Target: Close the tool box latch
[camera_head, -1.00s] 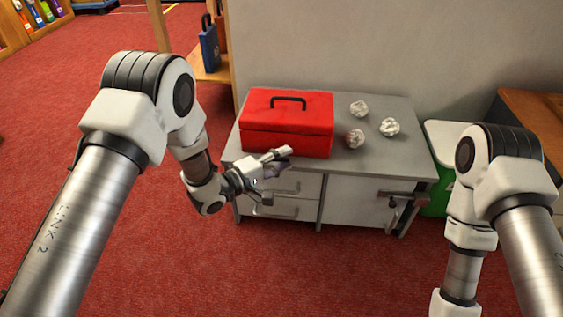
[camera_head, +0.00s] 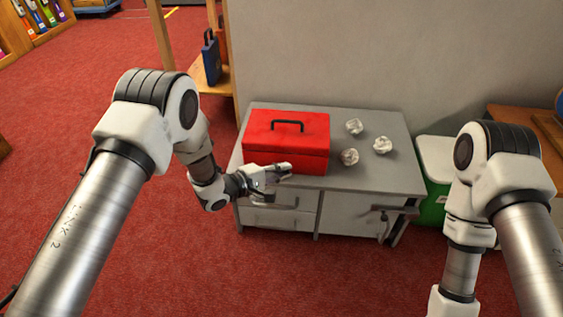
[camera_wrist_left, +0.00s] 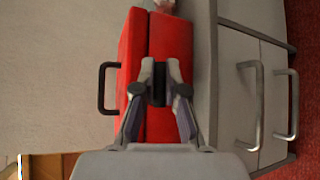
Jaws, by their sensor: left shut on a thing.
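The red tool box (camera_head: 287,130) stands on the grey cabinet with its lid down and a black handle (camera_head: 288,124) on top. In the left wrist view the box (camera_wrist_left: 170,40) shows its lid seam and front face. My left gripper (camera_head: 286,170) is at the front of the box. Its fingers (camera_wrist_left: 160,66) are shut on a small dark piece, which appears to be the latch (camera_wrist_left: 158,88), at the seam. The fingers partly hide it, so its exact position is unclear. My right gripper is out of view below the frame.
Several crumpled paper balls (camera_head: 382,146) lie right of the box on the cabinet top (camera_head: 385,178). Drawer handles (camera_wrist_left: 252,105) stick out below the left gripper. A dark cabinet handle (camera_head: 393,208) sticks out at the front right. A wall (camera_head: 370,50) rises behind.

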